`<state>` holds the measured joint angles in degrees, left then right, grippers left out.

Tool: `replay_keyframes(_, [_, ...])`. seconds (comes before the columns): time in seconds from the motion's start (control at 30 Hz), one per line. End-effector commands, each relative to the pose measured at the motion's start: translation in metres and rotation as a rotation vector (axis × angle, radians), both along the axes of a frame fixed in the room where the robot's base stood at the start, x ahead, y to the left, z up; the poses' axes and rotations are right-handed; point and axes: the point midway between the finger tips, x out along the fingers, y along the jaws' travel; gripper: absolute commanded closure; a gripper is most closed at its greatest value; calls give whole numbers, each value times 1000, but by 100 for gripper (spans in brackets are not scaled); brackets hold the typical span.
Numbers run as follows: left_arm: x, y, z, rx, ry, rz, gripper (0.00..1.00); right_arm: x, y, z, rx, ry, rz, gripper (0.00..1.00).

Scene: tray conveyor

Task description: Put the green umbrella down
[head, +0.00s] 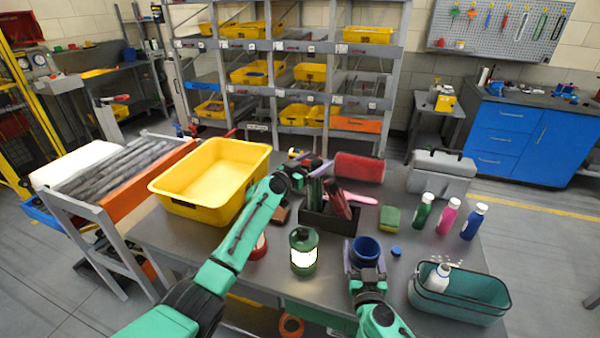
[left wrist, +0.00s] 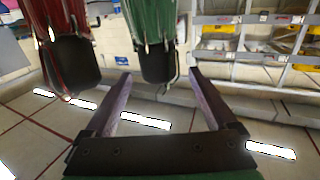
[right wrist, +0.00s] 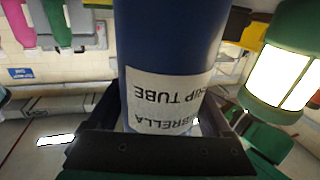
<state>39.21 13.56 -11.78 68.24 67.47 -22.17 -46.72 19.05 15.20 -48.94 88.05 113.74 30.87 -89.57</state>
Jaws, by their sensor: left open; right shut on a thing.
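The green umbrella (head: 315,191) is folded and stands in a dark rack box (head: 318,222), left of a dark red folded umbrella (head: 338,203). My left gripper (head: 312,168) is open at the green umbrella's upper end. In the left wrist view the green umbrella (left wrist: 152,25) and its dark end lie between and just beyond the open fingertips (left wrist: 159,76). The red umbrella (left wrist: 62,20) is left of them. My right gripper (head: 363,262) is shut on a blue tube (head: 366,250), upright, with an open top. Its label (right wrist: 170,100) reads partly "umbrella" and "drip tube", upside down.
A green lantern (head: 303,251) stands left of the blue tube. A yellow bin (head: 206,212) is at the table's left. A teal basket (head: 458,310) holding a white bottle, several bottles, a green sponge (head: 390,218) and a grey toolbox (head: 441,178) are on the right.

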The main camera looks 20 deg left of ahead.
Motion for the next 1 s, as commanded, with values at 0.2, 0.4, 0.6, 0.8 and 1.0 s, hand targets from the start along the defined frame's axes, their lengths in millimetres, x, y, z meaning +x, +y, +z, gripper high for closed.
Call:
replay_keyframes(0.2, [-50,19,-2,6,3,-1,10,0,0,-1,0,1,-1,76])
replay_keyframes(0.4, [-90,37,-2,2,3,0,10,0,0,0,0,1,0,76])
replay_keyframes(0.6, [-101,41,0,0,1,-1,10,0,0,0,0,0,0,76])
replay_keyframes(0.8, [-100,40,0,0,1,-1,10,0,0,0,0,0,0,76])
replay_keyframes(1.0, [-99,40,1,-58,29,1,1,0,0,0,0,0,0,76])
